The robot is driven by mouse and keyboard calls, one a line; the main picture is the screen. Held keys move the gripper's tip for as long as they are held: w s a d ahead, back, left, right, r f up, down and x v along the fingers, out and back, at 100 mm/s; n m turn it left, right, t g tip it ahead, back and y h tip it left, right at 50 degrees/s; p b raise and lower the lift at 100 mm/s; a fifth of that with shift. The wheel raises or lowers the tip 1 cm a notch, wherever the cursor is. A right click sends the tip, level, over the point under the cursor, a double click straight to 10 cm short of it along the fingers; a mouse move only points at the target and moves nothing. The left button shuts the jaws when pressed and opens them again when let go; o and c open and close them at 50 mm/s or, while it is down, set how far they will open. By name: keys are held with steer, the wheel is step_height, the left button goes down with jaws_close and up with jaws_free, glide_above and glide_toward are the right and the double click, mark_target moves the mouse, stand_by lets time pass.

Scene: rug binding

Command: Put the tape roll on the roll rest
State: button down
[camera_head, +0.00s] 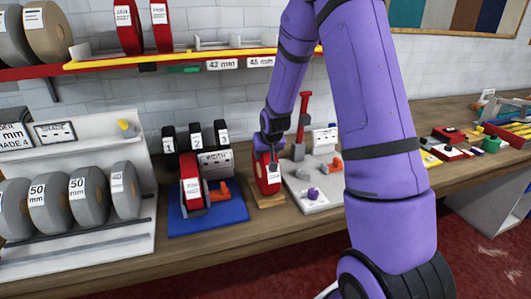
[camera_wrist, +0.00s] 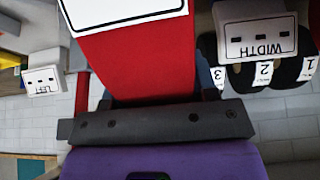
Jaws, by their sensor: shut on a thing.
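My gripper (camera_head: 267,152) points down near the middle of the bench. It is shut on a red tape roll (camera_head: 268,180) with a white label, held upright. In the wrist view the roll (camera_wrist: 140,62) fills the space between the jaws of my gripper (camera_wrist: 155,85). Directly below the roll is a small wooden block (camera_head: 266,201), which looks like the roll rest. The roll's lower edge is at or just above this block; I cannot tell whether they touch.
A blue mat (camera_head: 205,221) with another red roll (camera_head: 191,182) lies left of the block. A pale board (camera_head: 309,200) with a red-handled tool and small parts lies right. Grey rolls (camera_head: 88,197) stand in a white rack at left. A shelf (camera_head: 150,59) runs above.

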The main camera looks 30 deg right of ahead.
steer(key=shift+f, duration=0.15)
steer(key=shift+c, duration=2)
jaws_free()
steer(key=v, duration=1.1)
steer(key=s+a+r+n, duration=0.1)
steer(key=s+a+r, duration=0.7)
steer(key=s+r, duration=0.45)
steer(key=s+a+r+n, duration=0.1)
steer(key=s+a+r, duration=0.1)
steer(key=s, duration=0.6)
steer(key=s+a+r+n+y, duration=0.1)
steer(key=s+a, duration=0.3)
steer(key=s, duration=0.4)
steer(key=shift+s+r+g+y, duration=0.3)
steer(key=shift+s+r, duration=0.05)
steer(key=shift+r, duration=0.4)
